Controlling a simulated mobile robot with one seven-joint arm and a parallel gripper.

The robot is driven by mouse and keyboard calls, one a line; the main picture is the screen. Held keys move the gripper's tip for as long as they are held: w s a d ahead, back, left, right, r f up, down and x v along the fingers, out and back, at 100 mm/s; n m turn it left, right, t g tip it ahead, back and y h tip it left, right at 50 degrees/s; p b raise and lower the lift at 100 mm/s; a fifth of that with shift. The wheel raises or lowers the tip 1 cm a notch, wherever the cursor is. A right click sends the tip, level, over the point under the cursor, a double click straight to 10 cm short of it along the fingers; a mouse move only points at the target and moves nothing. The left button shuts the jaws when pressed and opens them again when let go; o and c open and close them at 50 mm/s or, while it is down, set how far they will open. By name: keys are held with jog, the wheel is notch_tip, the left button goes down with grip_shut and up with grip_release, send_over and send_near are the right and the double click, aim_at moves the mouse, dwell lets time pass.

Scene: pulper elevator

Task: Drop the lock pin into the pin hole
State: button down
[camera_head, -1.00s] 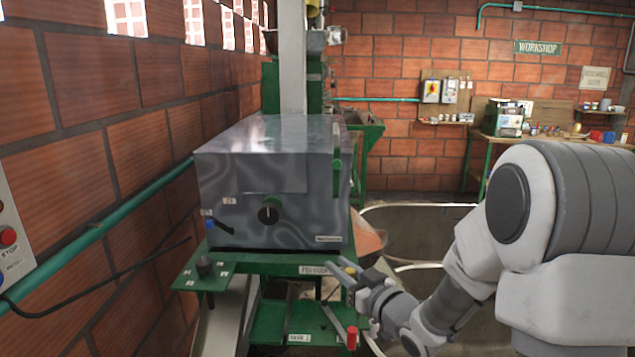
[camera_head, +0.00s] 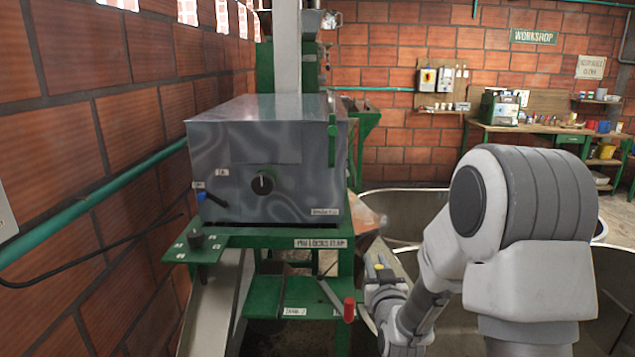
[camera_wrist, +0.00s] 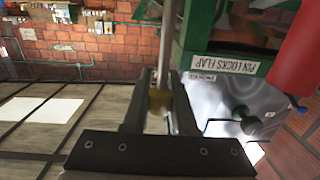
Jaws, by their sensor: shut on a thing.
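My gripper (camera_head: 380,268) is beside the right end of the green frame, apart from it. It is shut on the lock pin, whose yellow part (camera_wrist: 158,101) sits between the fingers in the wrist view. A grey rod (camera_wrist: 170,45), seemingly the pin's shank, runs from there to the top edge of that view. A small yellow spot (camera_head: 379,267) shows at my gripper in the head view. The label "PIN LOCKS FLAP" (camera_head: 320,243) is on the green frame; it also shows in the wrist view (camera_wrist: 223,65). I cannot make out the pin hole.
A grey metal housing (camera_head: 265,165) with a black knob stands above the green frame. A red-handled lever (camera_head: 349,309) lies below, left of my gripper; its red handle is close in the wrist view (camera_wrist: 297,50). A brick wall (camera_head: 70,130) bounds the left. A workbench (camera_head: 540,128) stands far back.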

jog(key=w+a+r+y+p, duration=0.1)
jog(key=a+r, duration=0.1)
jog(key=a, duration=0.4)
jog(key=w+a+r+n+y, duration=0.1)
jog(key=a+r, duration=0.2)
jog(key=a, duration=0.4)
jog(key=shift+w+n+p, duration=0.25)
jog(key=shift+n+p, duration=0.05)
jog(key=shift+p, duration=0.05)
jog(key=shift+f+b, duration=0.15)
jog(key=shift+b, duration=0.4)
notch_tip(320, 180, down, 6)
jog(key=b, duration=0.6)
jog(key=shift+r, duration=0.2)
jog(key=shift+b, duration=1.55)
jog(key=shift+d+f+b, duration=0.2)
jog(key=shift+f+b, duration=2.45)
jog(key=shift+b, duration=0.2)
jog(key=c, duration=0.6)
grip_release()
jog(key=shift+c, duration=0.2)
